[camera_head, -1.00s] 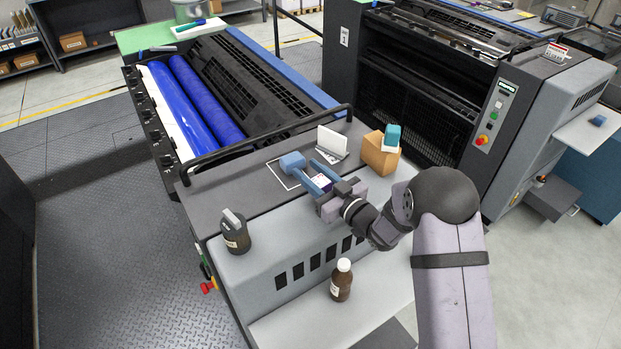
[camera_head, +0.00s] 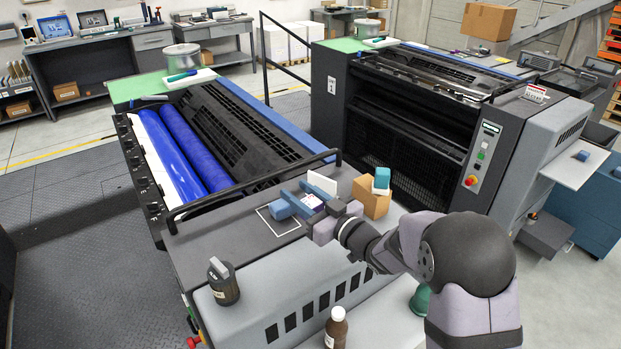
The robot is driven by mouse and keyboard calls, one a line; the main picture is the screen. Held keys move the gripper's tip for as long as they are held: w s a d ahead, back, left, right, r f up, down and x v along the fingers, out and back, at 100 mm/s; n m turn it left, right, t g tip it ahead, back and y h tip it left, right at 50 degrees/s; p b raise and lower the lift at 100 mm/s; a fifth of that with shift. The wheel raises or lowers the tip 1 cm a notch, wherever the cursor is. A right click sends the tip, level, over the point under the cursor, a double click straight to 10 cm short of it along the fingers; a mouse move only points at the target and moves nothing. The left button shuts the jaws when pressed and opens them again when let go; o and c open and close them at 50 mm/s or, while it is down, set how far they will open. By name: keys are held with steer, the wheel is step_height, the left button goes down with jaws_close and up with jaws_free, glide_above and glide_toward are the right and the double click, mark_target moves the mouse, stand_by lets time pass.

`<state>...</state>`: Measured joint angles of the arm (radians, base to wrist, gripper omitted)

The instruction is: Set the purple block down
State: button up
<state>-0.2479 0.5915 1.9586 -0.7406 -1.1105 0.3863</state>
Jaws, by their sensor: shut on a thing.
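My gripper (camera_head: 302,200) is above the dark top of the near machine, its two blue fingers pointing left. It is shut on the purple block (camera_head: 313,202), which shows a pale, label-like face between the fingers. Most of the block is hidden by the fingers, and I cannot tell whether its underside touches the surface. A white square outline (camera_head: 268,229) is marked on the dark top, just left of the gripper. A blue rounded piece (camera_head: 281,209) shows at the fingertips, over the outline's upper edge; I cannot tell whether it rests there.
A cardboard box (camera_head: 371,200) with a teal-and-white item (camera_head: 381,180) on it stands right of the gripper. A white panel (camera_head: 322,183) is close behind. A black rail (camera_head: 250,190) edges the top. A dark container (camera_head: 223,282) and a brown bottle (camera_head: 336,328) stand nearer.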

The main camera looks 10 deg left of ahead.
steer(key=shift+m+t+h, duration=0.3)
steer(key=s+r, duration=0.1)
steer(key=r, duration=0.1)
steer(key=s+d+r, duration=0.1)
steer(key=r, duration=0.1)
steer(key=s+d+r, duration=0.1)
steer(key=s+r, duration=0.1)
steer(key=r, duration=0.1)
steer(key=shift+d, duration=0.15)
steer(key=s+d+f+m+t+h, duration=0.3)
steer(key=d+f+m+t+h, duration=0.35)
steer(key=d+f, duration=1.4)
steer(key=shift+s+d+f+m+h, duration=1.15)
steer(key=shift+d+h, duration=1.55)
steer(key=shift+d, duration=1.9)
steer(key=shift+s+d+f+m+h, duration=0.6)
steer(key=shift+d+m+h, duration=1.55)
steer(key=shift+d, duration=2.45)
steer(key=a+n+y, duration=0.2)
steer(key=a+n, duration=0.1)
steer(key=a, duration=0.9)
steer(key=shift+w+f+y, duration=0.2)
steer(key=shift+w+y, duration=0.2)
steer(key=shift+w, duration=0.05)
steer(key=shift+d+n+g, duration=0.1)
steer(key=shift+n+g, duration=0.15)
